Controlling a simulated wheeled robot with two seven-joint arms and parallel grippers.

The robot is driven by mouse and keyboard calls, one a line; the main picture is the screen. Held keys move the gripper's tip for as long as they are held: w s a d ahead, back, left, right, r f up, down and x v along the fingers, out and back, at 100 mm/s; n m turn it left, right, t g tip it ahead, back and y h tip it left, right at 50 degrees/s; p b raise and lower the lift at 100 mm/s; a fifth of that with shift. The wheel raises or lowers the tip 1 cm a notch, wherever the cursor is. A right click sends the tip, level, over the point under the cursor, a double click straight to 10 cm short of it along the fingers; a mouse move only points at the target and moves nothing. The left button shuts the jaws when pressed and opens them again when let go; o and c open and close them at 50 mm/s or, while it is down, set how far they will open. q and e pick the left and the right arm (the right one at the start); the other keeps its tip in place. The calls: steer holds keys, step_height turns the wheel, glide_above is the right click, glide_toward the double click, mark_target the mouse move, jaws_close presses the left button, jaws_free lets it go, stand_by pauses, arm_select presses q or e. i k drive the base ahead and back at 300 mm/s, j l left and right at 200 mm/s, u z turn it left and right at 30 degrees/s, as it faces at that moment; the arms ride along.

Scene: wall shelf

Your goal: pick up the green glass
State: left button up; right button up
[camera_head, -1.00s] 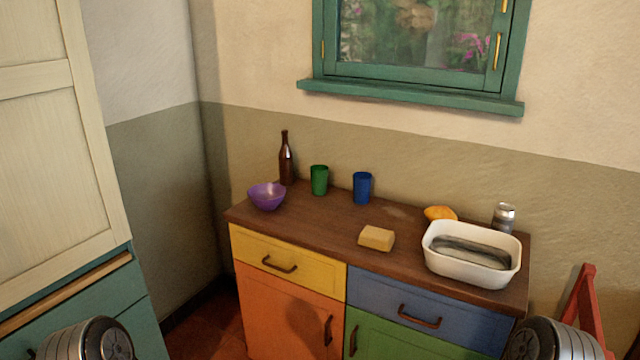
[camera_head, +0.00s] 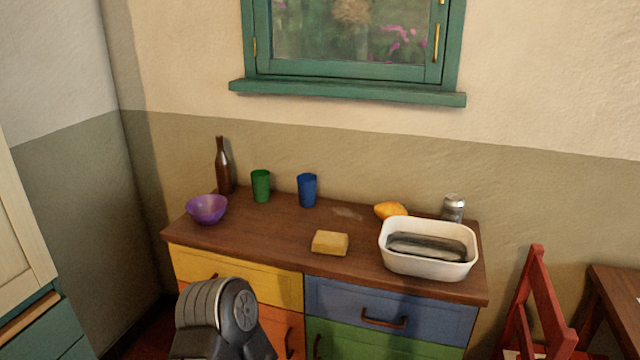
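The green glass (camera_head: 261,186) stands upright at the back of the wooden counter (camera_head: 265,228). It is between a dark brown bottle (camera_head: 222,168) on its left and a blue glass (camera_head: 307,190) on its right, apart from both. A grey rounded part of one of my arms shows at the bottom, in front of the yellow drawer. Neither of my grippers' fingers show, and nothing touches the green glass.
A purple bowl (camera_head: 207,209) sits at the counter's left end. A yellow block (camera_head: 330,243) lies near the front edge. A white tub (camera_head: 428,262) holding something dark, a yellow-orange fruit (camera_head: 390,210) and a can (camera_head: 453,208) are at right. A red chair (camera_head: 540,300) stands right of the cabinet.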

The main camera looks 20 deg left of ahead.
mark_target(260, 179)
steer(key=i+j+z, duration=0.15)
steer(key=j+z, duration=0.15)
steer(key=j, duration=0.35)
steer(key=i+j+z, duration=0.1)
steer(key=j+z, duration=0.15)
steer(key=j, duration=0.4)
steer(key=j+z, duration=0.3)
steer(key=j, duration=0.4)
steer(key=i+j, duration=0.1)
steer(key=j, duration=0.95)
